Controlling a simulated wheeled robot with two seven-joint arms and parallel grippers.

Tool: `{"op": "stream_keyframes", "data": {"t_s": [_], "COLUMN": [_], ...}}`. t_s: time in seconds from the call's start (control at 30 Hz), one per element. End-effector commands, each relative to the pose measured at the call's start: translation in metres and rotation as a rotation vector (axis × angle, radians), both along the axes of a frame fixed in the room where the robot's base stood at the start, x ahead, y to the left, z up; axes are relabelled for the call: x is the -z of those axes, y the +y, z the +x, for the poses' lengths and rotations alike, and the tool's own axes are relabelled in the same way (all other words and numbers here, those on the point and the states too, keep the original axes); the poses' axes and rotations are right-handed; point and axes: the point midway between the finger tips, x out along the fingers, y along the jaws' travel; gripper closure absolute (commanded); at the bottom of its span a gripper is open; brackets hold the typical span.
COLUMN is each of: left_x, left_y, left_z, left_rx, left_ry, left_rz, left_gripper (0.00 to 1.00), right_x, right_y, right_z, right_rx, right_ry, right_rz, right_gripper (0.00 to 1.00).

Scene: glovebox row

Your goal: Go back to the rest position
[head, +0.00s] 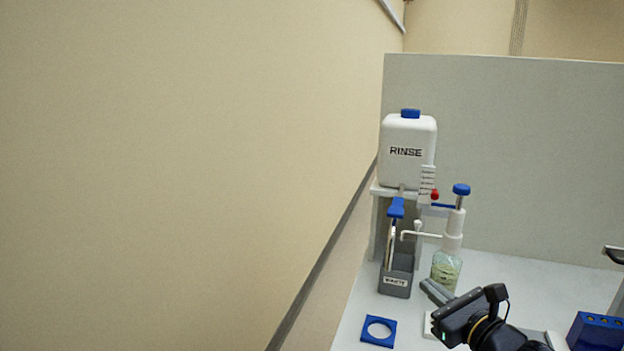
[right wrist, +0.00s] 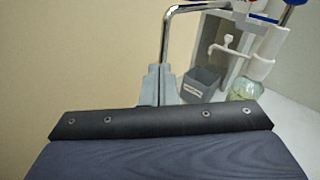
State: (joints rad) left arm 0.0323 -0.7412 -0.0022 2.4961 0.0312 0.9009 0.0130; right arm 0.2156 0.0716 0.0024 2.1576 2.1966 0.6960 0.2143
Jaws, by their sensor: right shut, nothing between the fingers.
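My right gripper (head: 430,287) is at the lower right of the head view, with its grey fingers shut and empty above the bench. In the right wrist view its closed fingertips (right wrist: 160,80) stand in front of a bent chrome tube (right wrist: 167,40). I cannot tell whether they touch it. The glass bottle with a blue-topped pump (head: 446,268) stands just beyond the fingers. The grey waste bin (head: 396,278) is to their left. My left gripper is not in view.
A white RINSE tank (head: 407,150) sits on a stand with a blue-handled lever (head: 396,208). A blue ring plate (head: 378,331) lies at the bench's front left. A blue block (head: 597,332) is at the right. A grey panel (head: 520,150) closes the back. Bare bench (head: 530,285) shows right of the bottle.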

Motion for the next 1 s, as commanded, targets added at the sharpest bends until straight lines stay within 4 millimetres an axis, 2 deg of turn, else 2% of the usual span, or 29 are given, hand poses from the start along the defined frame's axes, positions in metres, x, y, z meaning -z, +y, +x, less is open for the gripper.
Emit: {"op": "stream_keyframes", "data": {"t_s": [0.17, 0.37, 0.47, 0.63, 0.73, 0.8, 0.9, 1.0], "left_x": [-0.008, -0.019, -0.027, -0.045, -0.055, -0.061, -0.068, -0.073], "left_y": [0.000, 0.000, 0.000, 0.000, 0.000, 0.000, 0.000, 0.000], "left_z": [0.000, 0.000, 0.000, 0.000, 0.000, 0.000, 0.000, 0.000], "left_rx": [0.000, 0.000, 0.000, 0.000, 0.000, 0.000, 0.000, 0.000], "left_ry": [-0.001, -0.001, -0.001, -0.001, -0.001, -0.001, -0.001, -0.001], "left_rz": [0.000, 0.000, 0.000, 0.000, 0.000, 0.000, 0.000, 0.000], "left_gripper": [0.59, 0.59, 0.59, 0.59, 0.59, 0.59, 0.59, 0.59], "right_x": [-0.022, -0.041, -0.048, -0.042, -0.025, -0.013, 0.003, 0.013], "right_y": [0.022, 0.054, 0.072, 0.094, 0.091, 0.081, 0.062, 0.043], "right_z": [-0.023, -0.065, -0.096, -0.169, -0.210, -0.233, -0.257, -0.271], "right_rx": [-0.111, -0.290, -0.410, -0.684, -0.850, -0.955, -1.082, -1.173], "right_ry": [-0.071, -0.179, -0.249, -0.401, -0.469, -0.500, -0.519, -0.518], "right_rz": [-0.147, -0.394, -0.569, -1.004, -1.288, -1.478, -1.714, -1.888], "right_gripper": [1.00, 1.00, 1.00, 1.00, 1.00, 1.00, 1.00, 1.00]}}
